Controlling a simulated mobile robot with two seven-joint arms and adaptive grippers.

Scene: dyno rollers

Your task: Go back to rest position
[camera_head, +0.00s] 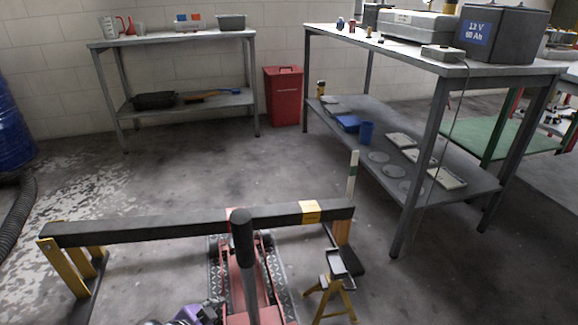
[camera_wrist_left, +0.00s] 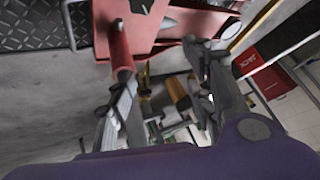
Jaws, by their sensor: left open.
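My left gripper (camera_wrist_left: 165,90) shows in the left wrist view with its two grey fingers apart and nothing seen held between them. A red rod (camera_wrist_left: 120,50) shows beside the left finger; I cannot tell whether they touch. In the head view a purple part of my left arm (camera_head: 188,315) shows low at the bottom edge, left of a red floor jack (camera_head: 278,300). The jack's dark-gripped handle (camera_head: 243,245) stands up in front of a long dark beam (camera_head: 140,230). My right gripper is not in view.
The beam spans the foreground, with a yellow support (camera_head: 75,268) at its left. A small yellow stand (camera_head: 335,285) is at right. A grey workbench (camera_head: 430,150) holds a battery (camera_head: 500,35). A red bin (camera_head: 283,95) stands behind. Floor between the benches and beam is clear.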

